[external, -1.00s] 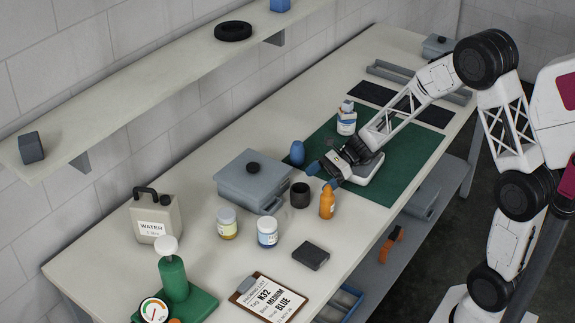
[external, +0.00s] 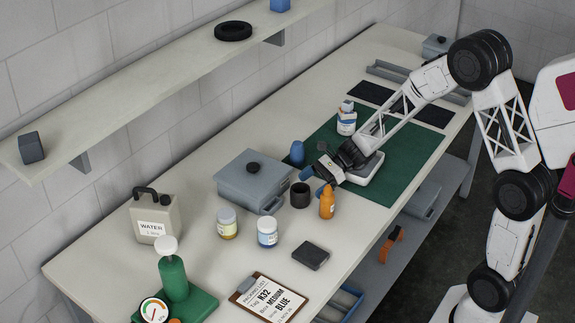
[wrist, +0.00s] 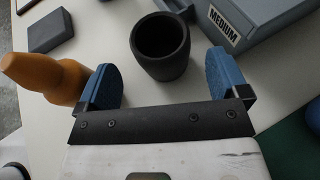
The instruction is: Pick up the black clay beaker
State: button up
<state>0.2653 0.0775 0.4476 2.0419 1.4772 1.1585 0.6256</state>
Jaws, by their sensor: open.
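The black clay beaker (external: 300,195) stands upright on the white worktop, between the grey lidded box and the orange bottle. In the wrist view the beaker (wrist: 161,46) shows its open, empty-looking mouth, just ahead of and between my two blue fingers. My gripper (external: 316,180) is open and close beside the beaker; it also shows in the wrist view (wrist: 162,76). I see nothing held between the fingers. The beaker's near lower side shows between the fingertips, but I cannot tell whether either finger touches it.
The orange bottle (external: 327,203) stands close to one finger in the wrist view (wrist: 45,77). The grey box (external: 243,184) is on the other side. A blue vase-like object (external: 297,153), two jars and a dark block (external: 311,256) are nearby.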

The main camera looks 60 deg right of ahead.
aim_at(307, 187)
jog(key=shift+x, duration=2.55)
jog(key=shift+w+r, duration=0.1)
jog(key=shift+r, duration=0.1)
jog(key=shift+c, duration=0.4)
jog(key=c, duration=1)
